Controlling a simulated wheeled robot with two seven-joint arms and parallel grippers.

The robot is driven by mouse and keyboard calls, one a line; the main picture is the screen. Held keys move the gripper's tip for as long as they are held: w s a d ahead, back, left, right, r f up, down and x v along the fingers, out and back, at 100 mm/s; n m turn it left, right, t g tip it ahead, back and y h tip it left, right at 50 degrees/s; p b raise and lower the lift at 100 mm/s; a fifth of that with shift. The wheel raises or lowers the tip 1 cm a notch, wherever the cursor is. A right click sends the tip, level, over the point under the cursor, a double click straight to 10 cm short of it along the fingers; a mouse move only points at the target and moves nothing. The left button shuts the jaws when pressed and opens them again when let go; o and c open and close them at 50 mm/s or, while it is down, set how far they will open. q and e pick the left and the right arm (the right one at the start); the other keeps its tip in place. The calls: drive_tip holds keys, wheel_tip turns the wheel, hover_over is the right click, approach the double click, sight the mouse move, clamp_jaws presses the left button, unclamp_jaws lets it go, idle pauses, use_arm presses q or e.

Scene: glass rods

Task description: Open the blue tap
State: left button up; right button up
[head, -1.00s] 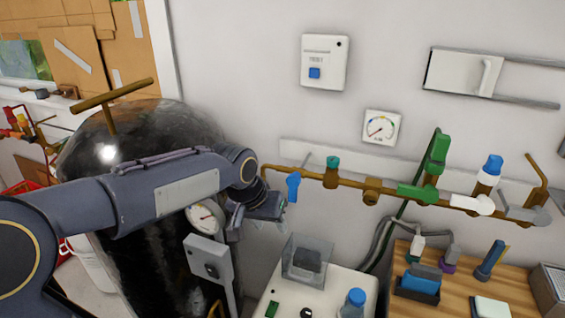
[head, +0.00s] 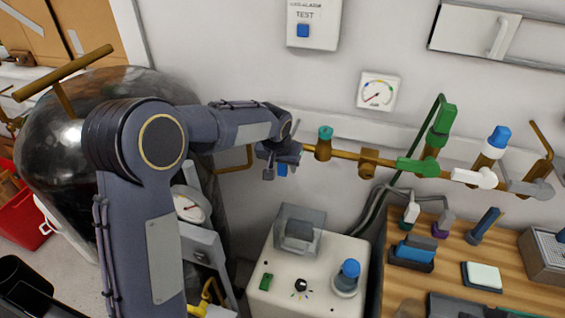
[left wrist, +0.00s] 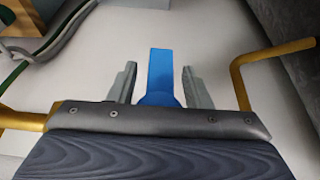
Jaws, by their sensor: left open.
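The blue tap (head: 282,170) is on the brass pipe along the wall, mostly hidden behind my left gripper in the head view. In the left wrist view its flat blue handle (left wrist: 161,75) stands between the two grey fingers. My left gripper (left wrist: 160,84) is open, with a finger on each side of the handle and a gap on both sides. In the head view my left gripper (head: 283,152) is at the left end of the pipe, right at the tap. My right gripper is not in view.
The brass pipe (head: 345,155) carries a teal knob (head: 325,134), a green tap (head: 418,166) and a white tap (head: 474,177) to the right. A white machine (head: 305,270) stands below. A dark tank (head: 60,160) is at the left.

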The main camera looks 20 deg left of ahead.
use_arm(q)
drive_tip(key=shift+f, duration=0.2)
drive_tip(key=shift+c, duration=0.5)
clamp_jaws()
